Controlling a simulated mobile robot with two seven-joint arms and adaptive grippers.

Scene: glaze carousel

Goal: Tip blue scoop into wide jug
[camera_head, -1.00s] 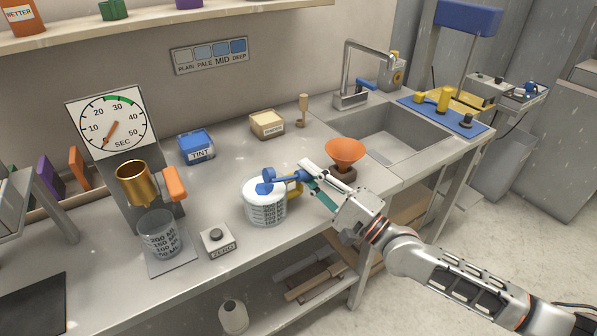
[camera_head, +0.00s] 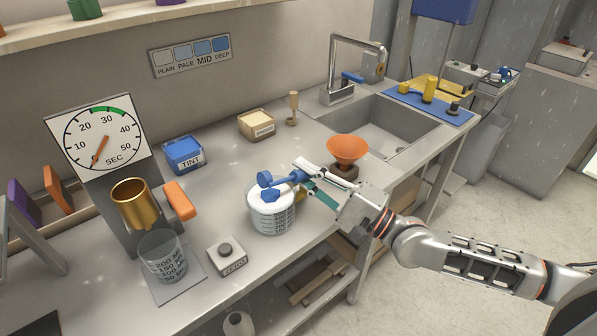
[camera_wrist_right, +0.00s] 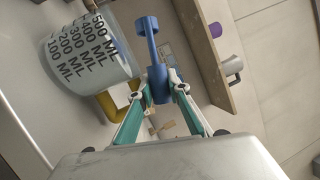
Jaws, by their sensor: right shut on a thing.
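My right gripper (camera_head: 303,178) is shut on the handle of the blue scoop (camera_head: 265,179). The scoop's head is over the rim of the wide jug (camera_head: 270,217), a clear jug with a scale and white contents. A blue patch shows at the jug's mouth just below the scoop; I cannot tell whether it is powder or part of the scoop. In the right wrist view the scoop (camera_wrist_right: 148,27) points away from the fingers (camera_wrist_right: 158,88), beside the jug (camera_wrist_right: 88,48). The inside of the scoop's head is hidden. My left gripper is out of view.
An orange funnel (camera_head: 346,150) stands close behind my gripper. A blue TINT box (camera_head: 184,154) and a cream box (camera_head: 256,126) are farther back. A ZERO button box (camera_head: 227,257), a clear beaker (camera_head: 163,257) and a brass cup (camera_head: 132,203) are left of the jug.

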